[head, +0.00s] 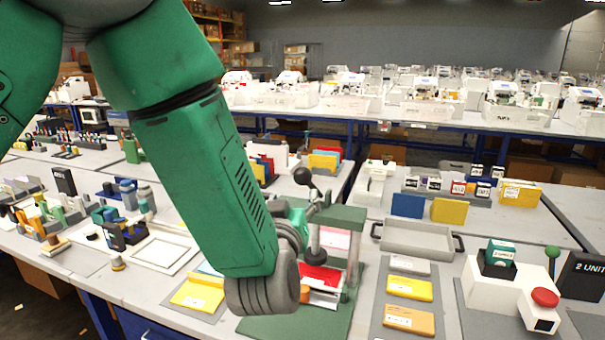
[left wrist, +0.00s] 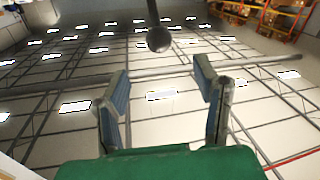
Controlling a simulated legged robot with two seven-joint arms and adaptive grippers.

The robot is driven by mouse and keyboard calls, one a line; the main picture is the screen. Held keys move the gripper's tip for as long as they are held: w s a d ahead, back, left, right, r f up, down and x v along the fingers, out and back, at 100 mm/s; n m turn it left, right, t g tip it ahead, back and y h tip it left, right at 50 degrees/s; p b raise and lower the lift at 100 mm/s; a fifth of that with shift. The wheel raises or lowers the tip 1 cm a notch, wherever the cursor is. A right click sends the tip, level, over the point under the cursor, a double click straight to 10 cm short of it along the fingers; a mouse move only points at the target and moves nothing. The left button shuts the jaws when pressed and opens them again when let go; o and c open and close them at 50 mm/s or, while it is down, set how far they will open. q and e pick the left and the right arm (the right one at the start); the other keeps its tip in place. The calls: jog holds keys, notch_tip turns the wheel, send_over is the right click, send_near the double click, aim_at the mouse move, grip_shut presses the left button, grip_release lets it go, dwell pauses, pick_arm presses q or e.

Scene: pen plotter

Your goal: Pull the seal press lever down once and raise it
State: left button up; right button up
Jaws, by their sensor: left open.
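The seal press has a green frame (head: 343,215) and a green base (head: 300,328), standing on the table at lower middle. Its lever ends in a dark ball knob (head: 303,176), raised above the frame. In the left wrist view the ball (left wrist: 159,39) hangs on a thin dark rod, beyond the fingertips and roughly in line with the gap between them. My left gripper (head: 312,203) is partly hidden behind its own wrist, close below the knob. In the left wrist view its two fingers (left wrist: 165,82) are apart with nothing between them. Red and white pieces (head: 320,279) show under the press.
A yellow block (head: 197,294) lies left of the press. A grey mat with yellow and orange blocks (head: 409,288) lies right, and a grey tray (head: 417,239) behind it. A white unit with a red button (head: 545,297) stands at far right.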

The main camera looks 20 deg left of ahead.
aim_at(301, 181)
pick_arm(q)
jog(key=w, duration=0.3)
jog(key=w+a+p, duration=0.1)
jog(key=w, duration=0.7)
jog(key=shift+w+a+p, duration=0.15)
jog(key=shift+w+p, duration=0.05)
jog(key=shift+p, duration=0.1)
jog(key=shift+w+a, duration=0.15)
jog(key=shift+a, duration=0.1)
grip_shut()
